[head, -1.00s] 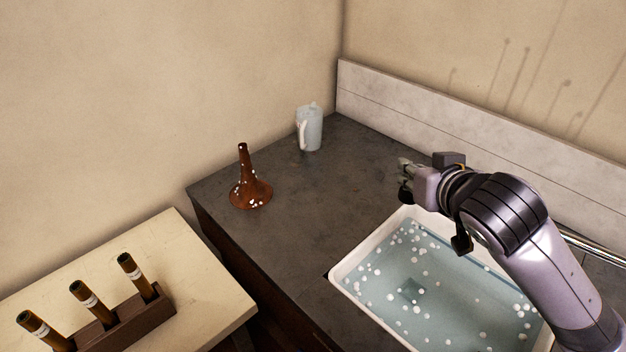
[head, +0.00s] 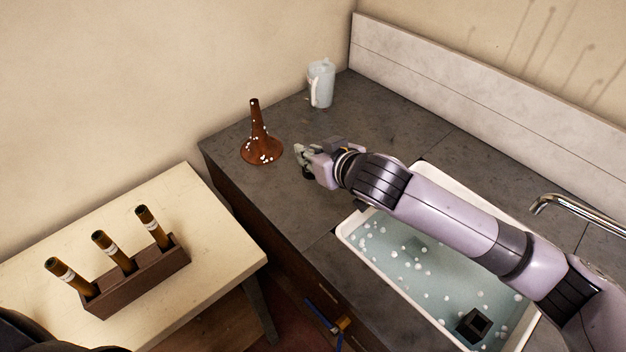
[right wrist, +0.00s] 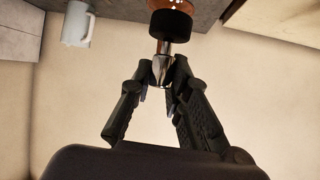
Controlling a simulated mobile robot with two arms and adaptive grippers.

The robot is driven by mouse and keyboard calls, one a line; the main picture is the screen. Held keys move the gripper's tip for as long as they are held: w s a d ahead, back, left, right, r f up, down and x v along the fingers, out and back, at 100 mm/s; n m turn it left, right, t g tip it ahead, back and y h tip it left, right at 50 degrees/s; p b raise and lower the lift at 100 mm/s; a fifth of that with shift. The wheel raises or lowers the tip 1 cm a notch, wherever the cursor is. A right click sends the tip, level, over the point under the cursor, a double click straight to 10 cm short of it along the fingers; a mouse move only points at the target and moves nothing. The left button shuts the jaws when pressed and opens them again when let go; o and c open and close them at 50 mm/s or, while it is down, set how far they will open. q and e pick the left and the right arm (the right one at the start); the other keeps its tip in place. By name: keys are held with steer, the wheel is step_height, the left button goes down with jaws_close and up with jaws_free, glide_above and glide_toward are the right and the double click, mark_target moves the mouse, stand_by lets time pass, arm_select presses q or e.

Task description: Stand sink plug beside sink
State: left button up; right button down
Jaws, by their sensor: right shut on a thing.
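The sink plug (right wrist: 170,25) shows in the right wrist view as a black disc with a shiny metal stem. My right gripper (head: 303,160), also in the right wrist view (right wrist: 163,72), is shut on the stem, with the black disc beyond the fingertips. In the head view the gripper is over the dark counter (head: 300,110), left of the sink (head: 346,229) and just right of the brown horn bell. Whether the plug touches the counter cannot be told. The sink holds water and white suds, partly hidden by my right arm. My left gripper is not in view.
A brown horn bell (head: 258,145) with white spots stands close to the gripper. A pale pitcher (head: 321,84) stands behind near the wall. A chrome tap (head: 570,203) is at right. A cream table (head: 215,235) holds a rack (head: 140,282) with three tubes.

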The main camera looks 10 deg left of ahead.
step_height(320, 180, down, 12)
steer(key=shift+r+p, duration=0.1)
steer(key=shift+p, duration=0.45)
steer(key=c, duration=2)
jaws_free()
steer(key=shift+f, duration=0.2)
steer(key=o, duration=0.5)
steer(key=shift+r, duration=0.15)
steer(key=shift+r, duration=0.15)
steer(key=b+v, duration=0.1)
steer(key=v, duration=1.1)
